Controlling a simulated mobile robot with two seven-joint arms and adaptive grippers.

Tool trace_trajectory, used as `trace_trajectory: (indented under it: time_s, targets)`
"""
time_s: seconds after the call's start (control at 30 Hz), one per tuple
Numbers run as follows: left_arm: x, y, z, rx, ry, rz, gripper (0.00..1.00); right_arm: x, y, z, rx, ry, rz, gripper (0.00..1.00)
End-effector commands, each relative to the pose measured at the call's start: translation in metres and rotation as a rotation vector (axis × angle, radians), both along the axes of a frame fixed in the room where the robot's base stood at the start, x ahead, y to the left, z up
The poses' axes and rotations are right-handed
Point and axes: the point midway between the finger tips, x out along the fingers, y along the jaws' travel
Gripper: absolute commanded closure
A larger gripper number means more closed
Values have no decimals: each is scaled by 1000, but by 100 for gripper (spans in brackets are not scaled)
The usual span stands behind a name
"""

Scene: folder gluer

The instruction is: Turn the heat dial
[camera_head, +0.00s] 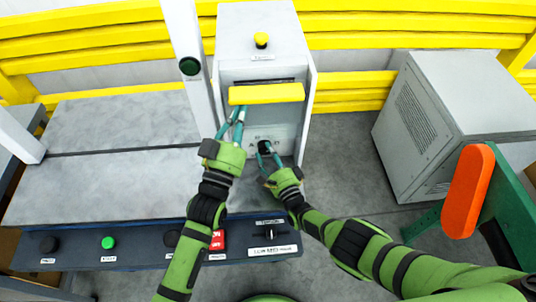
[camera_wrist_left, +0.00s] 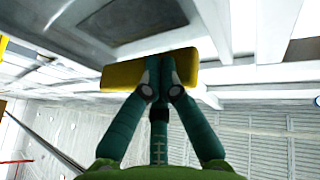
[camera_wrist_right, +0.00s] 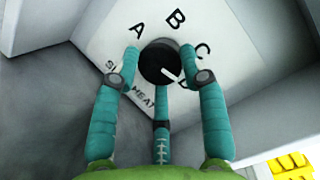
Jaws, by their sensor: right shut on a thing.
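The heat dial (camera_wrist_right: 157,62) is a round black knob with a white pointer mark on a pale plate with letters A, B, C and a partly hidden mark below C. In the right wrist view the pointer slants to the lower right, toward that partly hidden mark. My right gripper (camera_wrist_right: 160,68) is shut on the dial, one finger on each side. In the head view the dial (camera_head: 264,146) is under the yellow bar, at that gripper's tips. My left gripper (camera_wrist_left: 162,68) has its fingertips together against the yellow bar (camera_head: 267,93), which runs across the grey cabinet (camera_head: 257,22).
A yellow button (camera_head: 261,39) sits on the cabinet top. A control panel (camera_head: 75,246) with several knobs, a green button and a red switch runs along the front. A grey vented box (camera_head: 445,90) and an orange-topped green part (camera_head: 467,190) stand at the right.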

Motion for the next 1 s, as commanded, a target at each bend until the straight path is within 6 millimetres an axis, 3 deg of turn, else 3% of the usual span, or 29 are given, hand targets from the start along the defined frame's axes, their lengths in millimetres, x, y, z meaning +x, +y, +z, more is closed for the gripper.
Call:
trace_trajectory:
  time_s: [0.3, 0.33, 0.4, 1.0]
  targets:
    - [0, 0, 2, -2, -4, 0, 100, 3, -1, 4, 5, -8, -3, 90]
    - [0, 0, 2, -2, -4, 0, 100, 3, -1, 4, 5, -8, -3, 53]
    - [0, 0, 2, -2, -4, 0, 100, 3, -1, 4, 5, -8, -3, 35]
    - [0, 0, 2, -1, -4, -1, 100, -10, -4, -3, 6, 2, -3, 35]
